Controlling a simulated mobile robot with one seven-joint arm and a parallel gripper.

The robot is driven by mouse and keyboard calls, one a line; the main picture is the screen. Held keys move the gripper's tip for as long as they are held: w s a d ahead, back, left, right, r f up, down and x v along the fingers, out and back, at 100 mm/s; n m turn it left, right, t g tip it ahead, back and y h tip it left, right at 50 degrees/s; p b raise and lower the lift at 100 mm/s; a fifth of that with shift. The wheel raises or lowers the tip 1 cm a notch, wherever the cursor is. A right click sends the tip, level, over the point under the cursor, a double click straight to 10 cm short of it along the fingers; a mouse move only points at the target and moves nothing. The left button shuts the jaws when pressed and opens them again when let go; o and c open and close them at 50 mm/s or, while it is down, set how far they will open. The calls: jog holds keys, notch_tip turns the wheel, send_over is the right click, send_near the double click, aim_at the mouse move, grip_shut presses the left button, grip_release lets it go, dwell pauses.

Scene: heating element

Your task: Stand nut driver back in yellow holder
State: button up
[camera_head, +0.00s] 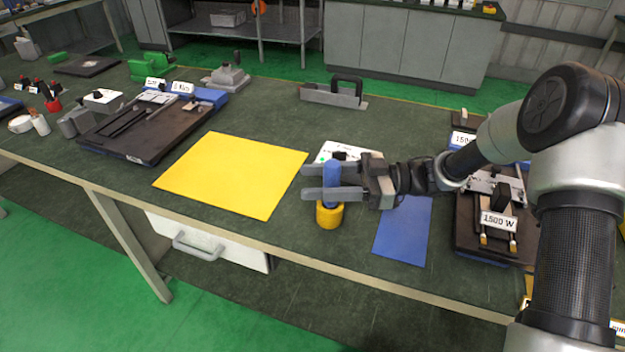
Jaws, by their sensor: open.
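The nut driver (331,172) shows as a blue handle standing upright in the yellow holder (329,216), near the front edge of the bench. Its lower part is hidden inside the holder. My gripper (318,183) reaches in from the right with its two fingers pointing left, one on the far side and one on the near side of the blue handle. The fingers are open around the handle. The near finger hides part of the handle, and whether either finger touches it I cannot tell.
A yellow mat (232,174) lies left of the holder and a blue mat (404,231) lies right of it. A 1500 W fixture (497,222) stands further right. A white card (340,151) with small parts lies behind my gripper. A dark fixture board (140,135) stands at left.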

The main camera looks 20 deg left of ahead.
jog(key=v, duration=1.1)
jog(key=shift+p, duration=0.35)
